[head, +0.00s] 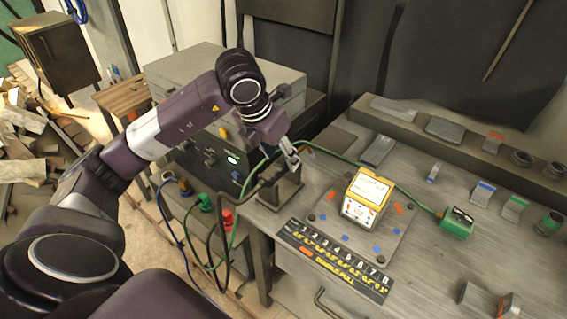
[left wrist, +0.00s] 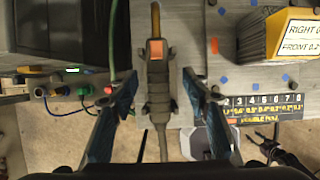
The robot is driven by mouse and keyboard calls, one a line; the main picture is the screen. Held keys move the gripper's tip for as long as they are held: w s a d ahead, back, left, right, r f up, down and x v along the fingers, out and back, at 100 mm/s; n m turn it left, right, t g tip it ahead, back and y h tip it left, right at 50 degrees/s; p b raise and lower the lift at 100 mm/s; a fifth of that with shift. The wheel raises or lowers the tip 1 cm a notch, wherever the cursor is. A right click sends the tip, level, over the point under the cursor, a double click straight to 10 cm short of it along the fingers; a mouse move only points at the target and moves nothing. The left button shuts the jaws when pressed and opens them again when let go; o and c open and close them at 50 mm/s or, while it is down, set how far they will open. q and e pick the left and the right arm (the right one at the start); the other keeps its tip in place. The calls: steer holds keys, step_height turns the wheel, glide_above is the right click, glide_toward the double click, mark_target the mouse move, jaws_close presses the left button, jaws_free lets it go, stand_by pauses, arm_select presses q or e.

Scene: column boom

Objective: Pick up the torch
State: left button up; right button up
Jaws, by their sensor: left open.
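The torch (head: 268,178) is a dark handle with a bent hose, resting at a grey holder (head: 285,192) on the near left edge of the bench. In the left wrist view the torch (left wrist: 159,85) runs upright through the middle, with an orange patch and a brass-coloured upper end. My left gripper (head: 291,156) is open just above the torch. In the left wrist view its fingers stand on either side of the torch, with gaps; contact is not visible. A dark jointed shape at the lower right of that view looks like my right gripper (left wrist: 268,146), its jaws unclear.
A yellow-and-white box (head: 367,196) stands on a plate right of the torch. A numbered black strip (head: 335,260) lies along the front edge. A green block (head: 457,222) sits further right. A grey machine (head: 190,85) with cables stands left, behind my arm.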

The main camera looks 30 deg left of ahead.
mark_target(283, 160)
arm_select(q)
steer(key=x, duration=0.2)
steer(key=shift+w+a+f+p, duration=0.15)
steer(key=shift+w+f+p, duration=0.1)
steer(key=shift+f+p, duration=0.1)
steer(key=shift+w+f, duration=0.2)
steer(key=shift+f, duration=0.25)
jaws_close()
arm_select(e)
steer(key=shift+w+r, duration=0.55)
steer(key=shift+w, duration=0.35)
